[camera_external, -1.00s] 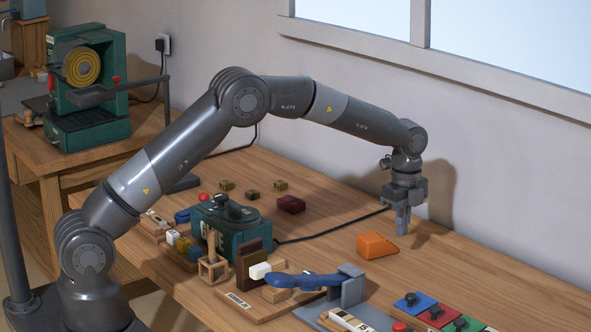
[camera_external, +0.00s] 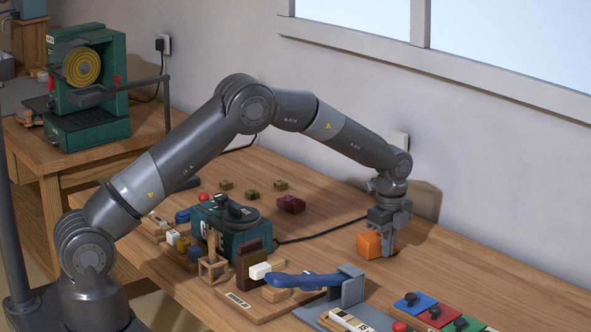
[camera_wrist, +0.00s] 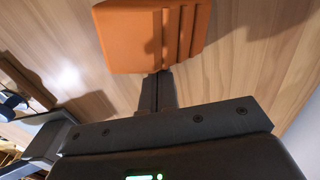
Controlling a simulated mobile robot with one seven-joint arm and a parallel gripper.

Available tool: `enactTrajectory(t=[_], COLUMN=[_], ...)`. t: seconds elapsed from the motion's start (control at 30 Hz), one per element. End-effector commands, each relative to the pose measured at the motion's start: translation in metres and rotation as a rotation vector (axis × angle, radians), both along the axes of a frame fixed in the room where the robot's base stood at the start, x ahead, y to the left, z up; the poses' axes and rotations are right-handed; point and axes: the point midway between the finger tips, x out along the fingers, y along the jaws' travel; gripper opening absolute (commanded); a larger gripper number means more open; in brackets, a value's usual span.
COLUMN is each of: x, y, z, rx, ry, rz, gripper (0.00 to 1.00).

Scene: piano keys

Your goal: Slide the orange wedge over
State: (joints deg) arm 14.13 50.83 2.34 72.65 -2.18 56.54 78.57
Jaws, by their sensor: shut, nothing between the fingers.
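The orange wedge (camera_external: 369,245) lies on the wooden table near its back edge, to the right of the green machine. My gripper (camera_external: 388,252) is shut and empty, low over the table right beside the wedge, at its right side in the external view. In the wrist view the wedge (camera_wrist: 150,35) fills the top middle, with grooves on its face. The fingers of my gripper (camera_wrist: 157,78) reach up to its near edge there. They look to be touching it or very close; I cannot tell which. The wedge is partly covered by the gripper in the external view.
A green machine (camera_external: 232,238) with a black cable stands left of the wedge. A blue lever (camera_external: 300,281) on a wooden base and a grey bracket (camera_external: 345,291) are in front. Coloured tiles (camera_external: 440,313) lie at the front right. Table right of the gripper is clear.

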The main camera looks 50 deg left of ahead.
Motion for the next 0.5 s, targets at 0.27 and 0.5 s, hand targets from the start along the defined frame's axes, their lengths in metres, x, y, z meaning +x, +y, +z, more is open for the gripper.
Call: enactTrajectory(t=[0.27, 0.5], x=[0.001, 0.0], y=[0.031, 0.09], z=[0.0, 0.0], rx=[0.0, 0.0], ry=[0.0, 0.001], rz=[0.005, 0.007], gripper=[0.0, 0.0])
